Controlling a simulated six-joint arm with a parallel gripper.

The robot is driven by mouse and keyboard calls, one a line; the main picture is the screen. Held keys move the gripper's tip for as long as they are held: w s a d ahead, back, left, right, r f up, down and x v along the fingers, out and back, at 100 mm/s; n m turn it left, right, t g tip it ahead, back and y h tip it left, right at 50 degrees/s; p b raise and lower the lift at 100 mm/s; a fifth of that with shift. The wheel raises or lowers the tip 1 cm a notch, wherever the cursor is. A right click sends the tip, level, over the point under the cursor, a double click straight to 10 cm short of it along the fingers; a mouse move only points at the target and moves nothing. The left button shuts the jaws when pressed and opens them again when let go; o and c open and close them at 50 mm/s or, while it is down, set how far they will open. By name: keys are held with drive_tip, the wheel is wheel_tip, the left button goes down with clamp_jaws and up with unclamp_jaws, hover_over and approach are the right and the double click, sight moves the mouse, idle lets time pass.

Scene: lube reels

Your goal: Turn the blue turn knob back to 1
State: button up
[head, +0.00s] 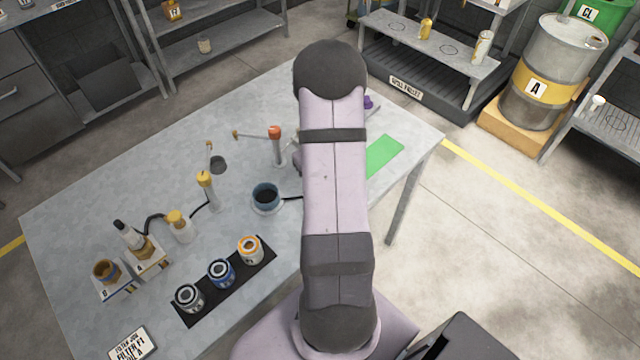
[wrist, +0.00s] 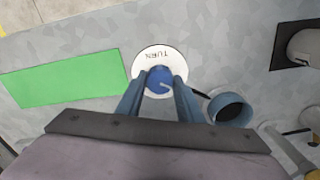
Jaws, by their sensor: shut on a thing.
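The blue turn knob (wrist: 160,77) shows in the wrist view, set on a white round plate (wrist: 146,57) marked TURN. My gripper (wrist: 160,84) reaches down over it with its two blue-grey fingers on either side, shut on the knob. A light mark is visible on the knob's top. I cannot read any number around it. In the head view my arm hides the knob and the gripper.
A green mat (head: 384,156) lies beside the knob plate. A blue-rimmed cup (head: 266,195) stands close by on the grey table. An orange-topped post (head: 275,140) and several cans on a black strip (head: 264,249) stand to the left.

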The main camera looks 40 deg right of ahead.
drive_tip(key=shift+w+n, duration=0.1)
drive_tip(key=shift+n, duration=0.3)
drive_tip(key=o, duration=1.1)
drive_tip(key=shift+c, duration=0.2)
drive_tip(key=shift+r+b, duration=0.95)
drive_tip(key=shift+r, duration=2.75)
